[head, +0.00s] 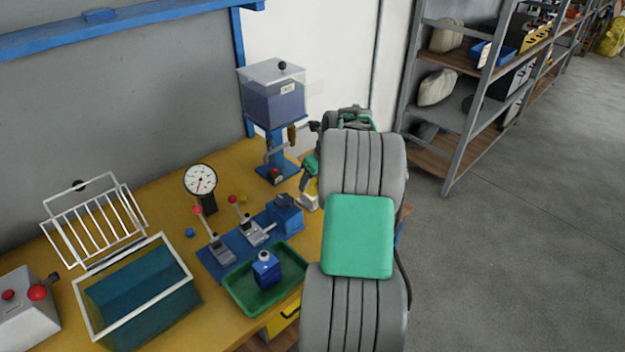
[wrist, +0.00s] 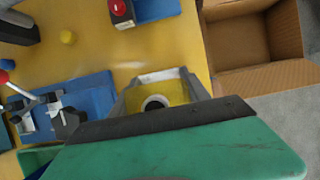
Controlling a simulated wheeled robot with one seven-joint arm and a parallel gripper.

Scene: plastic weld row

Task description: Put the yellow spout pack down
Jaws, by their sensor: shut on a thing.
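The yellow spout pack (wrist: 178,94) is between the fingers of my gripper (wrist: 158,96) in the wrist view, with its round pale spout ring facing the camera. My gripper is shut on it. In the head view my gripper (head: 309,199) is mostly behind my own arm, near the right end of the yellow bench (head: 225,318). Only a small yellow patch of the pack shows there. I cannot tell whether the pack touches the bench top or hangs just above it.
A blue stand with a clear-lidded hopper (head: 273,100) rises behind my gripper. A blue lever fixture (head: 232,254) and a green tray (head: 240,297) with a blue bottle (head: 266,268) stand left. An open cardboard box (wrist: 240,85) lies right of the bench. Yellow bench top around the pack is partly clear.

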